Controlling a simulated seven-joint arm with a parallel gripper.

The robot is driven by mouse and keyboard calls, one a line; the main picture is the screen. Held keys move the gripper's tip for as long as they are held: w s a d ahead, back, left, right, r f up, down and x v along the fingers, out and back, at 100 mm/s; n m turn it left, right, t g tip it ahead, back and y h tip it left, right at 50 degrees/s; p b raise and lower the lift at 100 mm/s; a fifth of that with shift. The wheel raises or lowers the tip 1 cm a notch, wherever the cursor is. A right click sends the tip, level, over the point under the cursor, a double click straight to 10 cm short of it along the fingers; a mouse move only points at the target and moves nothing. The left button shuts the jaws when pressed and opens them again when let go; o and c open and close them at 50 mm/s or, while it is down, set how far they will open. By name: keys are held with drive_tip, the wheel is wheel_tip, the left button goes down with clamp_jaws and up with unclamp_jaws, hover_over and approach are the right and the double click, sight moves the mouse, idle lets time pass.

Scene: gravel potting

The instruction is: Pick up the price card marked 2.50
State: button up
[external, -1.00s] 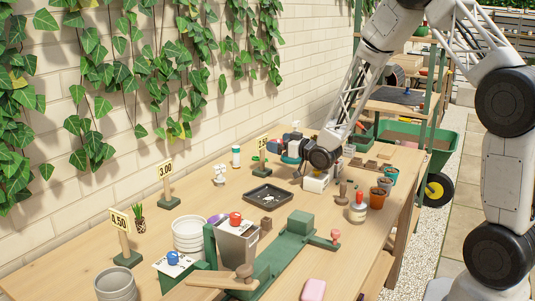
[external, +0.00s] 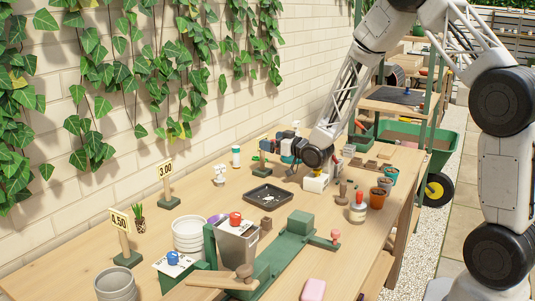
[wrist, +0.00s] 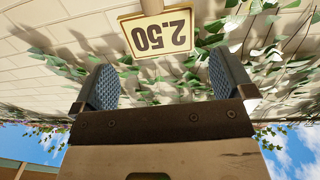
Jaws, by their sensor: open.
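The price card marked 2.50 (wrist: 158,33) is a cream plate with a yellow border and shows upside down in the wrist view. It lies beyond my gripper (wrist: 164,78), in line with the gap between the two blue-padded fingertips. My gripper is open, with nothing between the fingers. In the external view, my gripper (external: 270,147) is close to the card by the wall and hides most of it. The card's green foot (external: 258,164) stands on the bench. Whether a finger touches the card cannot be told.
The 3.00 card (external: 165,169) and 4.50 card (external: 119,221) stand nearer along the wall. A black tray (external: 268,196) lies in front of my gripper. A white bottle (external: 236,156) and a small pale pot (external: 220,179) stand left of it.

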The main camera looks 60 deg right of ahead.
drive_tip(key=shift+w, duration=2.4)
drive_tip(key=shift+c, duration=0.5)
drive_tip(key=c, duration=1.3)
drive_tip(key=shift+r, duration=0.15)
drive_tip(key=shift+r, duration=4.9)
